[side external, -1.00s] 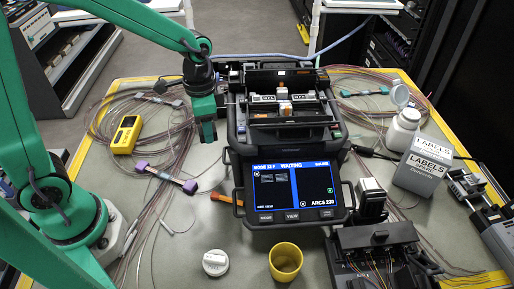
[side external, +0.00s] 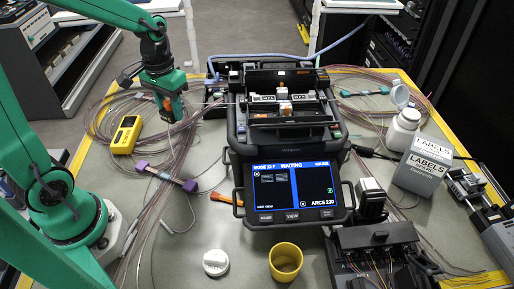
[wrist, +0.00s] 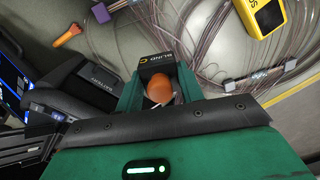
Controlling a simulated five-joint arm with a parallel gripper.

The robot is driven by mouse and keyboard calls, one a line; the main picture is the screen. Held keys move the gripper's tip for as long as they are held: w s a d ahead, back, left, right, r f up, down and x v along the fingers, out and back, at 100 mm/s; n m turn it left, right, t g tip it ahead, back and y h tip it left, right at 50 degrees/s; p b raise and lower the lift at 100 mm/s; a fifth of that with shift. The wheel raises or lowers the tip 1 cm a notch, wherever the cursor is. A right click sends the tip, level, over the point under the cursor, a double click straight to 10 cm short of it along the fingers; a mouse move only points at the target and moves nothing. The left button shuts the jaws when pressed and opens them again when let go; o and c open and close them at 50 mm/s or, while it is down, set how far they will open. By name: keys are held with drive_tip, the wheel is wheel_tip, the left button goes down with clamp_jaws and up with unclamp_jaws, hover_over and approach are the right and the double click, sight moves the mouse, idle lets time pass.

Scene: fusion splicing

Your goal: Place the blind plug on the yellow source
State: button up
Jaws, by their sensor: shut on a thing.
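The yellow source (side external: 126,134) is a small handheld box with a dark screen, lying on the left of the table. It also shows at the top right of the wrist view (wrist: 262,18). My gripper (side external: 171,112) is shut on the blind plug, to the right of the source and apart from it. In the wrist view, the blind plug (wrist: 160,64) is a dark block marked BLIND with an orange part, held between my green fingers (wrist: 157,84). The plug's lower end is partly hidden in the side view.
The fusion splicer (side external: 285,110) stands to the right of my gripper, its screen reading WAITING. Coiled fibres (side external: 105,105) lie around the source. A purple-ended connector piece (side external: 167,177), a white cap (side external: 215,262) and a yellow cup (side external: 286,262) lie nearer the front.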

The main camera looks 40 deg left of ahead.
drive_tip(key=s+a+r+n, duration=0.1)
drive_tip(key=s+a+n, duration=0.3)
drive_tip(key=a+n, duration=0.2)
drive_tip(key=shift+s+a+r+n, duration=0.25)
drive_tip(key=shift+r+n, duration=0.05)
drive_tip(key=shift+n, duration=0.2)
drive_tip(key=shift+a, duration=0.1)
hover_over(125, 130)
wheel_tip(125, 130, down, 7)
drive_tip(key=shift+w+a, duration=0.1)
drive_tip(key=shift+f, duration=2)
drive_tip(key=shift+f, duration=0.1)
drive_tip(key=o, duration=1)
